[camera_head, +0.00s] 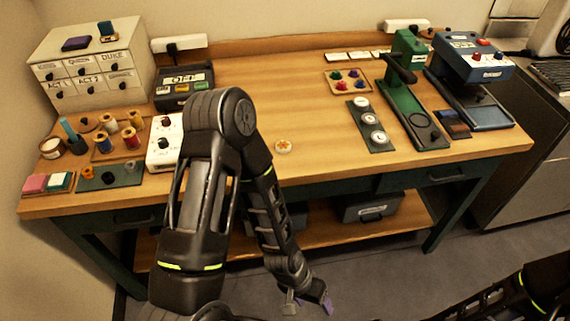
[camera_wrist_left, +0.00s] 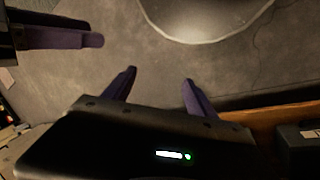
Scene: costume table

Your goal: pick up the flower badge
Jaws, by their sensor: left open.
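The flower badge (camera_head: 283,146) is a small round pale disc with an orange flower. It lies flat on the wooden table (camera_head: 300,110), near the front edge. My left gripper (camera_head: 308,301) is open and empty, low in front of the table and well below and apart from the badge. Its two purple fingers stand apart in the left wrist view (camera_wrist_left: 158,80), with floor beyond them. The badge does not show in that view. My right arm enters the head view at the lower right without its gripper. A purple finger, likely my right gripper's, shows in the wrist view's upper left.
A green press (camera_head: 412,110), a blue-topped machine (camera_head: 470,60) and a strip of round parts (camera_head: 371,127) stand right of the badge. A white control box (camera_head: 164,142) and spools stand left. The table around the badge is clear. A lower shelf (camera_head: 330,232) runs underneath.

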